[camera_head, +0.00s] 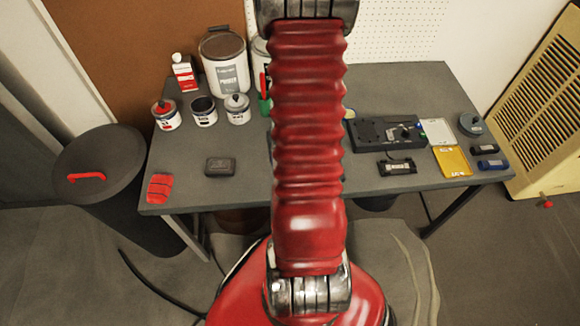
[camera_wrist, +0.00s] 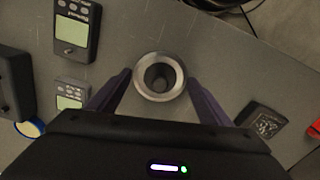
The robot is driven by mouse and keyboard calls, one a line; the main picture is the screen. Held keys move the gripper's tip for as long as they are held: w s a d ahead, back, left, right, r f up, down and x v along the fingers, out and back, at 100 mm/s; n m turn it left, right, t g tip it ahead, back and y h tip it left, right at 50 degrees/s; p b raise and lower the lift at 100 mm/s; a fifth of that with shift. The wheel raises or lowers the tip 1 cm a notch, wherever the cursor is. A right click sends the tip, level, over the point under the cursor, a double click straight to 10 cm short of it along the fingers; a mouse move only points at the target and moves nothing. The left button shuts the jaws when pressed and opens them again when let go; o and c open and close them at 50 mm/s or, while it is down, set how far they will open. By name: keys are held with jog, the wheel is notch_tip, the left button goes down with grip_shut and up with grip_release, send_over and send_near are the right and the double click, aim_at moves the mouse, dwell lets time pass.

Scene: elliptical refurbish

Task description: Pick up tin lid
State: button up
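A round grey piece with a pale metal rim and a dark round centre, which looks like the tin lid (camera_wrist: 159,78), lies on the grey table in the wrist view. My gripper (camera_wrist: 157,73) is open, with one dark purple finger on each side of the lid. The fingertips look close to its rim; I cannot tell whether they touch it or how high they are. In the head view my red arm hides this spot and my gripper.
Two small meters with green screens (camera_wrist: 77,30) (camera_wrist: 72,94) lie left of the lid in the wrist view. A dark block (camera_wrist: 260,121) lies to the right. In the head view, several tins (camera_head: 238,108) stand at the back left of the table (camera_head: 180,185).

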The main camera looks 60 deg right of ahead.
jog(key=c, duration=0.7)
jog(key=shift+o, duration=0.2)
notch_tip(320, 180, up, 10)
dwell(0.4)
dwell(0.5)
jog(key=w+a+r+n, duration=0.2)
jog(key=w+a, duration=0.3)
jog(key=w, duration=0.6)
jog(key=w+a+r+n, duration=0.2)
jog(key=w+a, duration=0.7)
jog(key=a, duration=0.4)
jog(key=w+a+r+n, duration=0.2)
jog(key=w+a+n, duration=0.1)
jog(key=w+a, duration=0.6)
jog(key=a, duration=0.4)
jog(key=shift+w+a, duration=0.25)
